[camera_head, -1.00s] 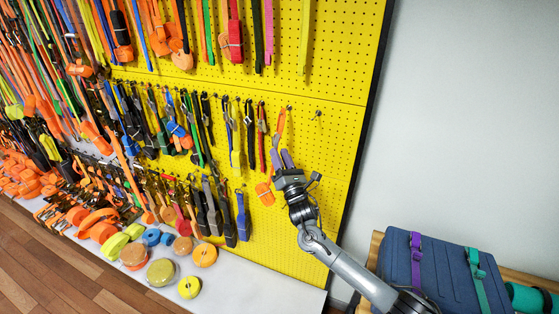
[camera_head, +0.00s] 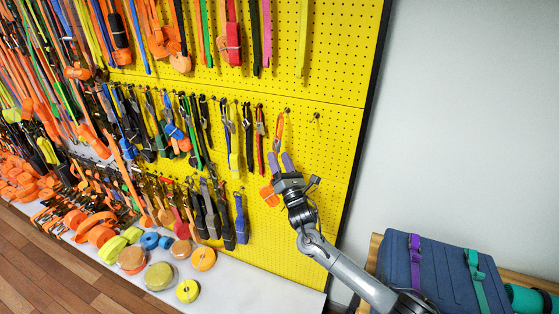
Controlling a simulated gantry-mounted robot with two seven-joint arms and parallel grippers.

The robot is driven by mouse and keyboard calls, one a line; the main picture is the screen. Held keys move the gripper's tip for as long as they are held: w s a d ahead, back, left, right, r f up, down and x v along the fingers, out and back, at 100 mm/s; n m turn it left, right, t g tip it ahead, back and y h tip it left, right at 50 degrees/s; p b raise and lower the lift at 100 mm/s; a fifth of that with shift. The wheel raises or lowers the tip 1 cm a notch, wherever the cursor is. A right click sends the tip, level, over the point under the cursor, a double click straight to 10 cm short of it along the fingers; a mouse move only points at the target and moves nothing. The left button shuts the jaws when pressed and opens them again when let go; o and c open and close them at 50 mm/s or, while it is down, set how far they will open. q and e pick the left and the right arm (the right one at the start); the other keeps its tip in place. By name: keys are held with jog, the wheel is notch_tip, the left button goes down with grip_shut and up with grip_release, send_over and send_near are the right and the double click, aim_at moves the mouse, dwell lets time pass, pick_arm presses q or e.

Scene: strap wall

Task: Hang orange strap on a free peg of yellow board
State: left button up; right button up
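The orange strap (camera_head: 279,128) hangs at a peg (camera_head: 287,110) near the right end of the middle row on the yellow board (camera_head: 330,150). Its orange bundle (camera_head: 268,196) shows lower down, left of my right gripper. My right gripper (camera_head: 279,160) is in front of the strap's middle part and hides some of it. Its two purple fingers stand apart, so it looks open. Whether the fingers touch the strap is hard to tell. My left gripper is not in view.
A peg (camera_head: 316,117) to the right of the strap is bare. Dark and coloured straps (camera_head: 232,130) crowd the pegs to the left. Strap rolls (camera_head: 188,291) lie on the pale ledge below. A blue case (camera_head: 440,270) with purple and green straps stands at lower right.

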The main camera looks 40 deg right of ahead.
jog(key=shift+o, duration=1.1)
jog(key=shift+r, duration=0.1)
